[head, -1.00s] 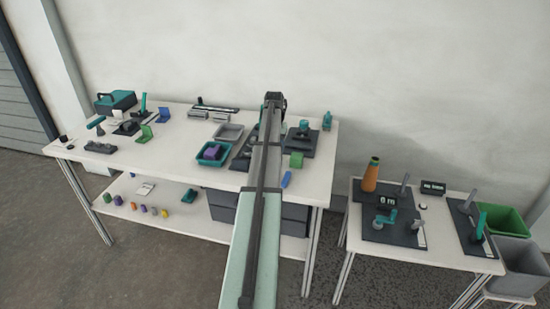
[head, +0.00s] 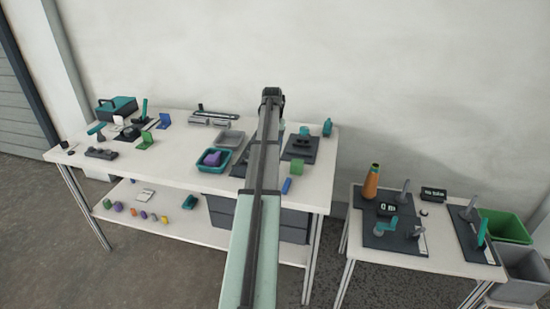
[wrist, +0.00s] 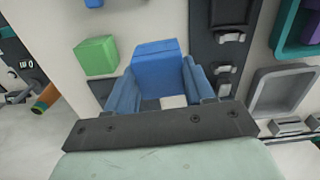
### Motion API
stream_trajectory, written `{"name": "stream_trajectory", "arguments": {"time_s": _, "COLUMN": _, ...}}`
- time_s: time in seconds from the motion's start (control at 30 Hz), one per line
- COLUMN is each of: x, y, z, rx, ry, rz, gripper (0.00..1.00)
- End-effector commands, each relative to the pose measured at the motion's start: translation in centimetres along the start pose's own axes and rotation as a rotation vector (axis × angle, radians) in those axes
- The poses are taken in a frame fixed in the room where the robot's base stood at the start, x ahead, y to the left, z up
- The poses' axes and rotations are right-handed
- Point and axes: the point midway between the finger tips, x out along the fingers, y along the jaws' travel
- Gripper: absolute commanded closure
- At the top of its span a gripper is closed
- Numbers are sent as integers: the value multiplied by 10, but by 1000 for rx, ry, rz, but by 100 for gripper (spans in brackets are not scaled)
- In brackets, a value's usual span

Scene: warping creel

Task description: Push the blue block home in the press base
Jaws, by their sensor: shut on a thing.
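In the wrist view my gripper (wrist: 158,76) is shut on a blue block (wrist: 157,52), with one finger on each side. The block is over the pale table top beside a long dark base plate (wrist: 203,22) with small metal fittings. Whether that plate is the press base I cannot tell, and no seat with the block in it shows. Whether the block touches anything below is unclear. In the head view my own arm hides the gripper and the held block.
A green block (wrist: 96,56) stands just left of the held block; it also shows in the head view (head: 296,167). A grey tray (wrist: 258,98) is to the right. A dark fixture plate (head: 291,154) and a blue piece (head: 287,186) lie right of my arm.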

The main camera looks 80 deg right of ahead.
Motion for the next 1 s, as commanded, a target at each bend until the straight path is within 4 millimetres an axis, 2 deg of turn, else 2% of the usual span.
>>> {"name": "stream_trajectory", "arguments": {"time_s": 0.3, "x": -13, "y": -82, "z": 17, "rx": -103, "ry": 16, "rz": -3, "gripper": 79}}
{"name": "stream_trajectory", "arguments": {"time_s": 0.5, "x": -23, "y": -119, "z": 34, "rx": -112, "ry": 19, "rz": -5, "gripper": 79}}
{"name": "stream_trajectory", "arguments": {"time_s": 0.8, "x": -23, "y": -114, "z": 37, "rx": 40, "ry": 1, "rz": -1, "gripper": 79}}
{"name": "stream_trajectory", "arguments": {"time_s": 1.0, "x": -19, "y": -114, "z": 37, "rx": 59, "ry": 0, "rz": 0, "gripper": 79}}
